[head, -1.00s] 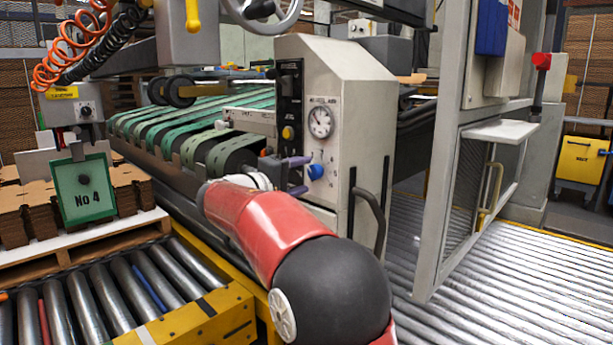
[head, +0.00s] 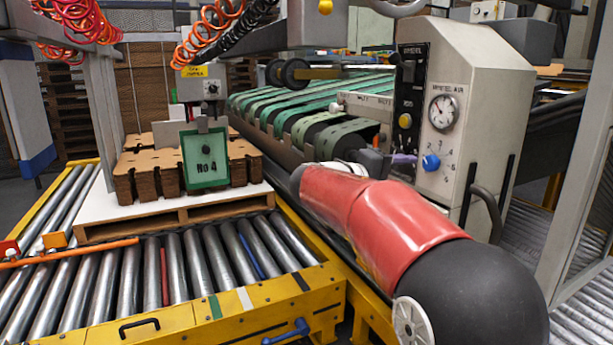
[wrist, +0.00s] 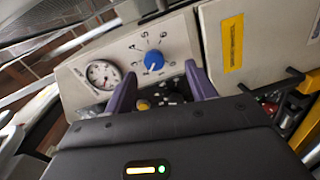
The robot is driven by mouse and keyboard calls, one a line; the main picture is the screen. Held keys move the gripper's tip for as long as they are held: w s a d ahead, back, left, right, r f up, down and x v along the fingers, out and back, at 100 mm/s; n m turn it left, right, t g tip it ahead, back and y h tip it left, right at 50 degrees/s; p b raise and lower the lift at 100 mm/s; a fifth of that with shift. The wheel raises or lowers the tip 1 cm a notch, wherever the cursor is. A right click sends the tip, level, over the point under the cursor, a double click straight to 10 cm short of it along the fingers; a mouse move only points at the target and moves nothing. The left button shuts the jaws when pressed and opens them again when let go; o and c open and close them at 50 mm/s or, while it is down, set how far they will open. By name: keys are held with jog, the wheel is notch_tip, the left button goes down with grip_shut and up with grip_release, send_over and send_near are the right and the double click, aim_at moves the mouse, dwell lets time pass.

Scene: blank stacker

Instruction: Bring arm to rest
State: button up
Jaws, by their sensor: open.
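My gripper (wrist: 160,92) shows in the wrist view with its two purple fingers apart and nothing between them. Beyond the fingers is the grey machine panel with a blue knob (wrist: 154,60) and a round dial gauge (wrist: 103,74). In the head view my red and black arm reaches from the lower right toward the panel. Its far end is mostly hidden, with a bit of purple finger beside the blue knob (head: 431,162). The dial gauge (head: 443,113) is above that knob. I cannot tell whether the fingers touch the panel.
A roller conveyor (head: 190,265) with a yellow frame lies at the left. Green belts (head: 310,100) run behind my arm. A dark handle (head: 487,212) sticks out from the machine.

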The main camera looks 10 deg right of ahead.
jog(key=s+f+g+y+p, duration=0.1)
jog(key=s+f+y, duration=0.3)
jog(key=s, duration=0.4)
jog(key=s+f+g+y+p, duration=0.1)
jog(key=s+f+y, duration=0.25)
jog(key=s, duration=0.55)
jog(key=s+a+f+m+t+y+p, duration=0.1)
jog(key=s+a+f+y, duration=0.3)
jog(key=s, duration=0.3)
jog(key=s+a+f+m+y+p, duration=0.1)
jog(key=s+a+f+y, duration=0.3)
jog(key=s+a+f, duration=0.1)
jog(key=shift+s+a+m+t+y, duration=0.35)
jog(key=shift+s+a, duration=0.35)
jog(key=shift+s, duration=0.3)
